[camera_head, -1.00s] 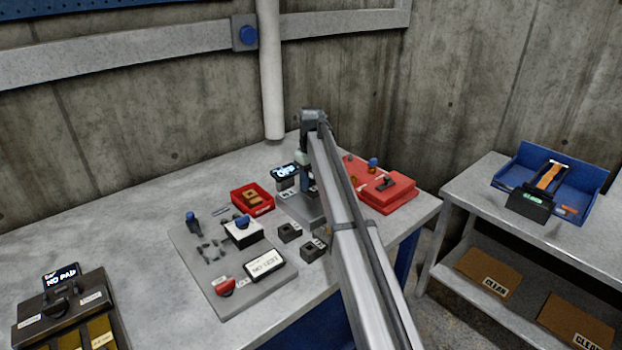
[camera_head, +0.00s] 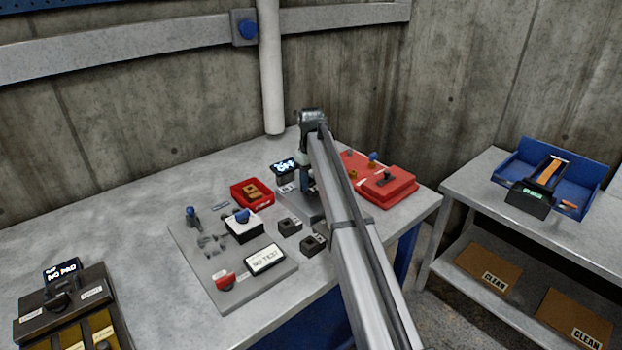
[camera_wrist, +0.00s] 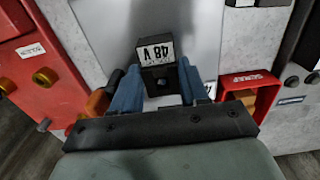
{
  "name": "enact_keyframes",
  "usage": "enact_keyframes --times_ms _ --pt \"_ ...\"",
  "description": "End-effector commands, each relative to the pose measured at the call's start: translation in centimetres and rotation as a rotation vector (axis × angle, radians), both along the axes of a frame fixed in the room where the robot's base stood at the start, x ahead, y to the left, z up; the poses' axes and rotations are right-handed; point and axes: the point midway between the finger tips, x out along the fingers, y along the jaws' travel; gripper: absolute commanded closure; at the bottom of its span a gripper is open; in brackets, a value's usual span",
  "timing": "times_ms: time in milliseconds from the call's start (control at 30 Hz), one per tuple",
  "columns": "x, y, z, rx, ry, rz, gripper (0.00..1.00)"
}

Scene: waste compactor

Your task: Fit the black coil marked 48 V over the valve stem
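The black coil marked 48 V (camera_wrist: 157,55) is between the two blue fingers of my gripper (camera_wrist: 160,92) in the wrist view. The arm and fingers hide the coil there.
Two dark blocks (camera_head: 302,234) lie left of the arm, near a grey board (camera_head: 205,275) with parts and a white sign. A red bin (camera_head: 250,192) stands left of the valve base; a red case (camera_head: 388,187) stands right.

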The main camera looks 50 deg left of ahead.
Motion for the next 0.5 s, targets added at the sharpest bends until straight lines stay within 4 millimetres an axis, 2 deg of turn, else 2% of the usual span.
enact_keyframes --times_ms 33,267,500 --pt "0.0 0.01 0.04 0.0 0.0 0.0 0.51" --pt "0.0 0.0 0.02 0.0 0.0 0.0 0.29" --pt "0.06 0.01 0.01 0.0 -0.001 0.0 0.28"
